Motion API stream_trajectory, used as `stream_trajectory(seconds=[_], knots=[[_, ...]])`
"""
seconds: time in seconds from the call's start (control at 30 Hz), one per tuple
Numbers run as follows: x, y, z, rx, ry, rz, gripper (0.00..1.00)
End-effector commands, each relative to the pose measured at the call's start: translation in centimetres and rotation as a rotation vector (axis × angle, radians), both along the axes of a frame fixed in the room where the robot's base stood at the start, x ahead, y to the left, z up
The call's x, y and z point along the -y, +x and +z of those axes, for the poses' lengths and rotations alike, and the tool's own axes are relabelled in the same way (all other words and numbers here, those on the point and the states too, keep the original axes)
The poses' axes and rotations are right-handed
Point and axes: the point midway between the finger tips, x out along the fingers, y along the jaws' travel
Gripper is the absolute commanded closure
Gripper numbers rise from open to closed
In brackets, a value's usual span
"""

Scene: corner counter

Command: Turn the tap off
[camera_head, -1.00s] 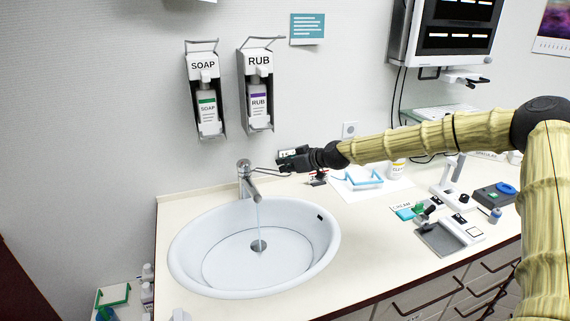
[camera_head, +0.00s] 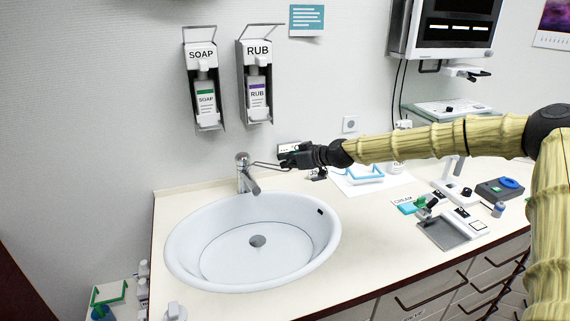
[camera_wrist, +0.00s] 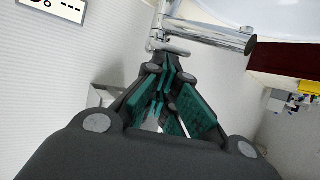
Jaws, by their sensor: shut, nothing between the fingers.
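The chrome tap (camera_head: 246,173) stands upright at the back rim of the white oval basin (camera_head: 190,235). Its thin lever points right, toward my gripper (camera_head: 283,160). No water shows below the spout. My gripper is shut and empty, with its tips close to the lever; the head view does not settle whether they touch. In the wrist view the tap (camera_wrist: 205,35) lies just beyond the fingertips of my gripper (camera_wrist: 160,75), which have green pads.
Soap (camera_head: 205,90) and rub (camera_head: 257,85) dispensers hang on the wall above the basin. The counter front is clear right of the basin.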

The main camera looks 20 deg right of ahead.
Motion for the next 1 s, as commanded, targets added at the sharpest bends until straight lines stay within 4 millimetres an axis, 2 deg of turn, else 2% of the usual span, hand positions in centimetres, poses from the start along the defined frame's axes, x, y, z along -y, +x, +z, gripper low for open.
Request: stream_trajectory(seconds=[0.03,0.13,0.7,0.87,1.0], knots=[[0.1,-0.1,-0.7,0.005,0.005,0.000,1.00],[0.2,-0.2,-0.9,0.017,0.012,0.000,1.00],[0.3,-0.4,-0.8,0.027,0.018,0.000,1.00],[0.0,-0.2,0.5,0.030,0.018,0.002,1.00],[-0.5,0.2,2.8,0.034,0.018,0.006,1.00]])
